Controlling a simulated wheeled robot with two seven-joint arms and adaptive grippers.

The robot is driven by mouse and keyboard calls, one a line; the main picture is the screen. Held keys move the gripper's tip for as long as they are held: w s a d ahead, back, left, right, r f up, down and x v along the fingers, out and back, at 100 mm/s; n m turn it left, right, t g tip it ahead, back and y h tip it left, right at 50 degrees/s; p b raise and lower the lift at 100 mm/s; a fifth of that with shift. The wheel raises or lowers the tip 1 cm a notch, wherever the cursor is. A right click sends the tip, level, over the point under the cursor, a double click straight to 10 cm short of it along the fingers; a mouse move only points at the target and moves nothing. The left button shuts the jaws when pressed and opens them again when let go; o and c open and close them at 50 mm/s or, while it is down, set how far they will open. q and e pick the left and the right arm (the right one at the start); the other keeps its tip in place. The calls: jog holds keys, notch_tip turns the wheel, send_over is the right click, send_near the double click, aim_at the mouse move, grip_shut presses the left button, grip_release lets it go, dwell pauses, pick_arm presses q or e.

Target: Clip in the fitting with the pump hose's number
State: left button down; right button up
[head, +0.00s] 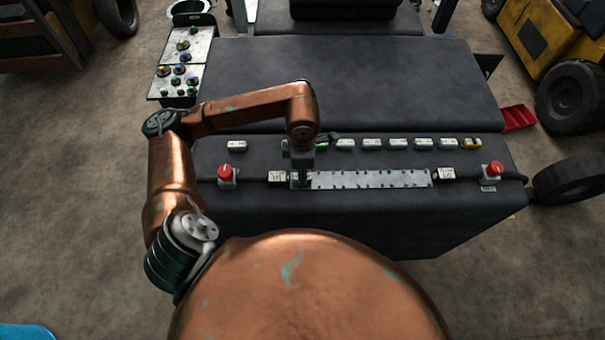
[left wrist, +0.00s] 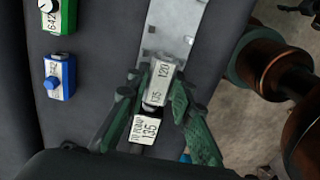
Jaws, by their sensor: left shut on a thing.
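My left gripper (head: 301,180) reaches down at the left end of a grey metal rail (head: 370,180) on the dark machine top. In the left wrist view its green fingers (left wrist: 157,92) are shut on a pale fitting (left wrist: 158,76) marked 135 and 120. The fitting sits over the rail's near end, its 135 side toward the pump hose's white label (left wrist: 145,131), which reads 135. That label also shows in the head view (head: 277,176). I cannot tell whether the fitting is fully seated. My right gripper is not in view.
Several spare fittings (head: 398,143) stand in a row behind the rail; a green one (left wrist: 58,15) and a blue one (left wrist: 60,77) show in the wrist view. A second hose label (head: 446,173) is at the rail's right end. Red knobs (head: 225,173) (head: 492,170) flank the rail.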

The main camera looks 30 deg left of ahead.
pick_arm(q)
jog(key=shift+f, duration=0.15)
jog(key=c, duration=1.6)
grip_release()
notch_tip(320, 180, up, 12)
